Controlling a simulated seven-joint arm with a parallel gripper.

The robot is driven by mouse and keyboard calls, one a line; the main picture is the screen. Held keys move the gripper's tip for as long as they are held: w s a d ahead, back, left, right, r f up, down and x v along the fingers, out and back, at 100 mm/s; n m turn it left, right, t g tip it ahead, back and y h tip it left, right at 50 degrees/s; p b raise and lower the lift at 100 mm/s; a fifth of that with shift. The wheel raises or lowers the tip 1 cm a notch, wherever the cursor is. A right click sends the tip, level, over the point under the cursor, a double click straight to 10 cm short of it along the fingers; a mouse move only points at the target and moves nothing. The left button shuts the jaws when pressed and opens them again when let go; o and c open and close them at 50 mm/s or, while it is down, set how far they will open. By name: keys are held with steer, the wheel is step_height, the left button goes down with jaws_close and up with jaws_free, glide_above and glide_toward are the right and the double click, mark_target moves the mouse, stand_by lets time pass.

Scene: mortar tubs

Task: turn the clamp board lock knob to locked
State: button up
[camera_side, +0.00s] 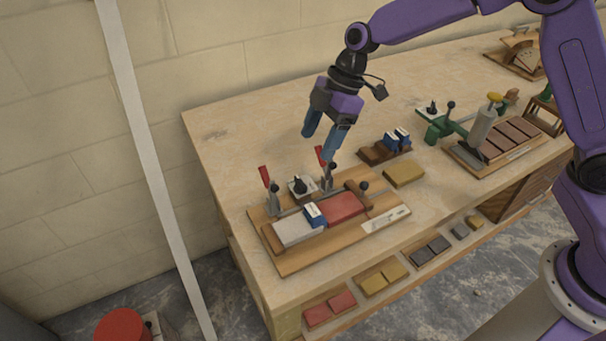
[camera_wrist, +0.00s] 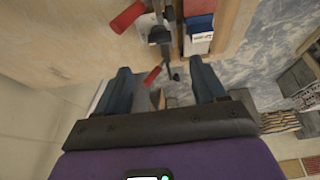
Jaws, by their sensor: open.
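The clamp board (camera_side: 290,263) lies at the near left of the bench. A black lock knob (camera_side: 299,185) stands on a small white plate at its back edge, between two toggle clamps with red handles (camera_side: 264,176). In the wrist view the dark knob (camera_wrist: 159,35) seems to show beyond the fingers, beside a red handle (camera_wrist: 127,17). I cannot read its lock setting. My gripper (camera_side: 320,145) is open and empty, above and behind the board, close to the right clamp's handle. Its fingers also show in the wrist view (camera_wrist: 160,70).
The board carries a red block (camera_side: 345,207), a blue-and-white piece (camera_side: 314,215) and a grey block (camera_side: 296,232). A yellow block (camera_side: 404,174) and a wooden holder (camera_side: 372,153) stand to the right. A green-armed fixture (camera_side: 445,127) is farther right. The bench's back left is clear.

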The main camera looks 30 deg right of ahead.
mark_target(301, 181)
steer(key=x, duration=1)
steer(key=shift+a+f, duration=0.1)
steer(key=c, duration=1.1)
steer(key=shift+o, duration=0.2)
